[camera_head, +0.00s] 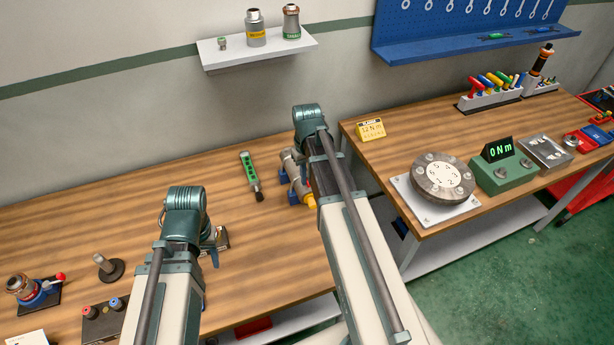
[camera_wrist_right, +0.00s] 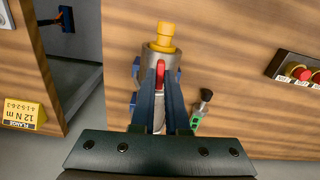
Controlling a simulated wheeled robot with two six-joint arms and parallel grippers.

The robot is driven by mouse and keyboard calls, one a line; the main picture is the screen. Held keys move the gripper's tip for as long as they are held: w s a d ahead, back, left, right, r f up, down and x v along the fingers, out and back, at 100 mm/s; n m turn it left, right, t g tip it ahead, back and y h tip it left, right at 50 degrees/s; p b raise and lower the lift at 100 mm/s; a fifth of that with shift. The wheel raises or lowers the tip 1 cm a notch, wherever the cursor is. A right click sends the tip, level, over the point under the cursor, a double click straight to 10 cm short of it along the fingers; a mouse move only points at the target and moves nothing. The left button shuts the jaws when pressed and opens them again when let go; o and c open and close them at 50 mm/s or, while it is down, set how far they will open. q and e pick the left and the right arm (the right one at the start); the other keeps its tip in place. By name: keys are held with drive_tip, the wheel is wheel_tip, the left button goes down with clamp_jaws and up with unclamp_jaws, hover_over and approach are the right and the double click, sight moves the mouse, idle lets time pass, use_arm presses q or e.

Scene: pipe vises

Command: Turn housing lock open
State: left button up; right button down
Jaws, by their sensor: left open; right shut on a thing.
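A grey cylindrical housing with a yellow end (camera_head: 293,172) lies in a blue vise on the wooden bench, partly hidden by my right arm. In the right wrist view, the housing's yellow end (camera_wrist_right: 165,38) points away from me. A red lever (camera_wrist_right: 160,68) lies over the housing, between the fingers of my right gripper (camera_wrist_right: 160,88). The right gripper is shut on this red lever; its contact points are partly hidden. My left gripper (camera_head: 217,240) is open, low over the bench left of the vise, mostly hidden behind its own arm.
A green tool with a black end (camera_head: 251,176) lies just left of the vise. Another blue vise with a red-tipped lever (camera_head: 40,288) and a dark stand (camera_head: 106,267) are at the left. A yellow torque card (camera_head: 370,130) stands on the right bench. The left bench's back is clear.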

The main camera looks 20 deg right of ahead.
drive_tip(key=n, duration=0.8)
drive_tip(key=shift+n, duration=0.4)
drive_tip(key=n, duration=0.4)
drive_tip(key=shift+n, duration=2)
drive_tip(key=c, duration=0.9)
unclamp_jaws()
drive_tip(key=shift+r, duration=0.1)
